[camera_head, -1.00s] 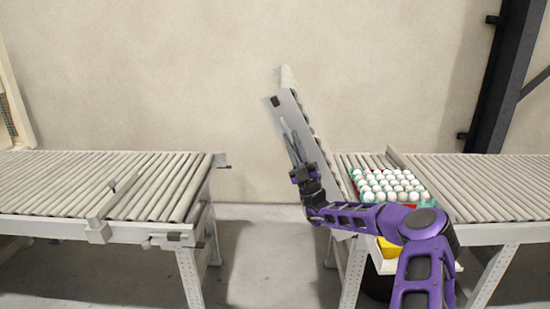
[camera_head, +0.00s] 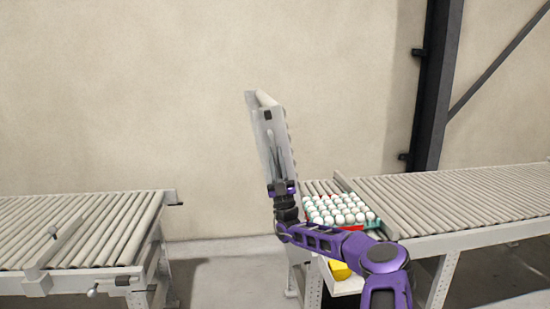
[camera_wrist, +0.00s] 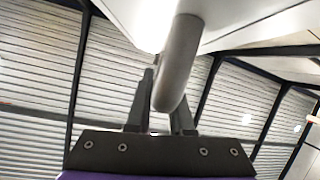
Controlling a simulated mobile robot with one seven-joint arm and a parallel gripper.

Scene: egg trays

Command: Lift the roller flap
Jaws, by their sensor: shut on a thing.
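The roller flap (camera_head: 283,128) is raised in the gap between the two conveyors, standing steep and leaning slightly left in the head view. It is a grey panel with rollers along its right side. My gripper (camera_head: 269,160) is at the panel's lower left face, its fingers pointing up. In the wrist view, my gripper (camera_wrist: 160,108) is shut on a grey rounded handle (camera_wrist: 178,65) below the pale flap surface (camera_wrist: 130,14). The flap's lower end is partly hidden behind my arm.
A left roller conveyor (camera_head: 90,230) and a right one (camera_head: 455,200) stand either side of a floor gap (camera_head: 225,275). A tray of white eggs (camera_head: 375,222) sits on the right conveyor, close to my arm. A plain wall is behind.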

